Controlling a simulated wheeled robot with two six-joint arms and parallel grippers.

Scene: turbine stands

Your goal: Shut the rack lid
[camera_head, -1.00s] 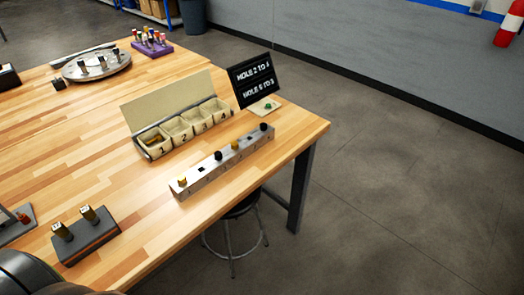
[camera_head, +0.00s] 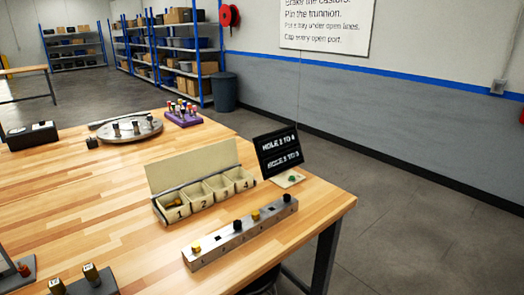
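A cream box (camera_head: 205,198) with compartments numbered 1, 2, 3 and 4 stands on the wooden table. Its lid (camera_head: 192,166) is open, standing up and leaning back along the rear edge. Compartment 1 holds something small and brownish; the other compartments look empty. Neither of my grippers is in view.
A metal bar (camera_head: 240,236) with yellow and black plugs lies in front of the box. A black sign (camera_head: 278,151) stands right of it. A round metal plate (camera_head: 128,128), a purple rack (camera_head: 182,115) and a dark block with brass pegs (camera_head: 92,284) share the table (camera_head: 90,195).

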